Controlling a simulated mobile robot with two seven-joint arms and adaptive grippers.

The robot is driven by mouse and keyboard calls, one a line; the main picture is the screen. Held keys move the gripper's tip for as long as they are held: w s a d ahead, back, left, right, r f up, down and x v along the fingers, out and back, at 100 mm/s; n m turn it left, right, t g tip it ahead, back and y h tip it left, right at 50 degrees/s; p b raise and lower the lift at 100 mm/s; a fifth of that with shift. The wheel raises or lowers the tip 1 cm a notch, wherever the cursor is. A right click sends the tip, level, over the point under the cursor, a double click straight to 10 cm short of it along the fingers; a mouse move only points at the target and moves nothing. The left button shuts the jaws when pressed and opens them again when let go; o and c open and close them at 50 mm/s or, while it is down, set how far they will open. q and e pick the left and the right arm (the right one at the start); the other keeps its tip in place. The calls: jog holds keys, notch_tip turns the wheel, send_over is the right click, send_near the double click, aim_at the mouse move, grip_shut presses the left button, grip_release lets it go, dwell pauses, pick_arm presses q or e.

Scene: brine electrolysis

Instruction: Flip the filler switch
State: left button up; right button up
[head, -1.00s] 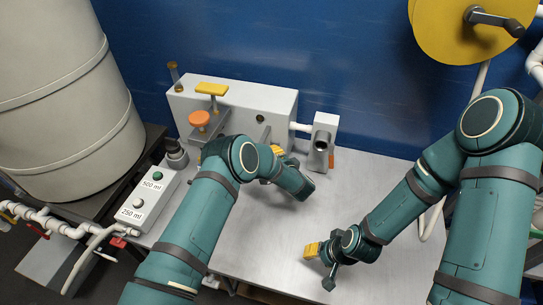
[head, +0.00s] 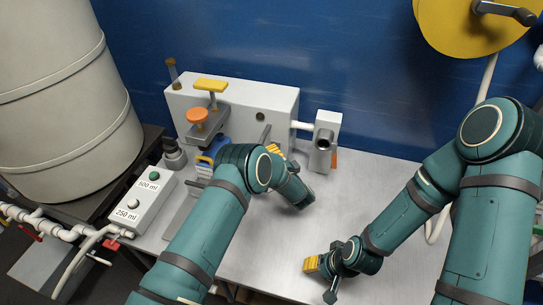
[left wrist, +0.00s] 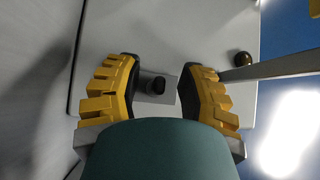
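In the left wrist view, a small grey plate with a black switch-like piece (left wrist: 157,84) sits on a pale panel, between the two yellow fingers of my left gripper (left wrist: 157,88). The fingers are apart with nothing held. I cannot tell from the picture whether this piece is the filler switch. In the head view, my left gripper (head: 275,152) is at the front of the grey machine box (head: 275,103), partly hidden by its own wrist. My right gripper (head: 312,264) is low over the metal table, away from the machine; its finger gap cannot be made out.
A control box (head: 143,205) with green and white buttons, labelled 500 ml and 250 ml, stands at left. An orange knob (head: 197,116) and a yellow handle (head: 210,86) are on the machine. A spout unit (head: 325,142) is at right. The table middle (head: 265,235) is clear.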

pick_arm(q)
jog(key=shift+s+d, duration=0.1)
jog(key=v, duration=1.2)
